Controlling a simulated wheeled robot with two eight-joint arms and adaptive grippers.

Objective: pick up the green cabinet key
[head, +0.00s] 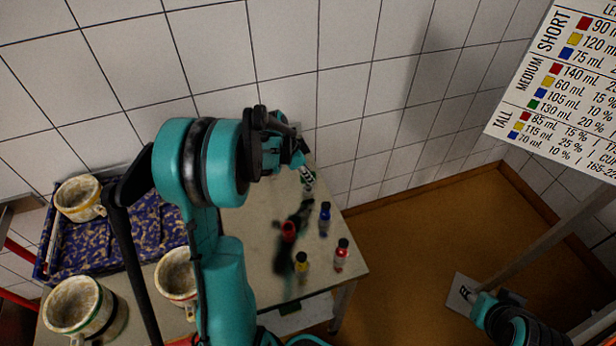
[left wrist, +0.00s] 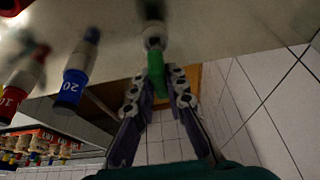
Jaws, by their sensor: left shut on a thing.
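No key shows in either view. My left gripper (head: 303,160) reaches over the back right of the worktable and points down. It is shut on a small green bottle (head: 308,180) with a dark cap. The left wrist view shows the green bottle (left wrist: 157,75) between the fingertips of the left gripper (left wrist: 158,88). I cannot tell whether the bottle touches the table. Teal and black parts of my right arm show at the lower right of the head view; its finger state is unclear.
On the table (head: 255,240) stand a blue bottle (head: 325,220), a red bottle (head: 341,257), a yellow bottle (head: 302,264) and a shaded red bottle (head: 288,231). Pots (head: 85,308) and a speckled blue tray (head: 130,225) are at left. A tiled wall is behind; a chart (head: 560,85) hangs upper right.

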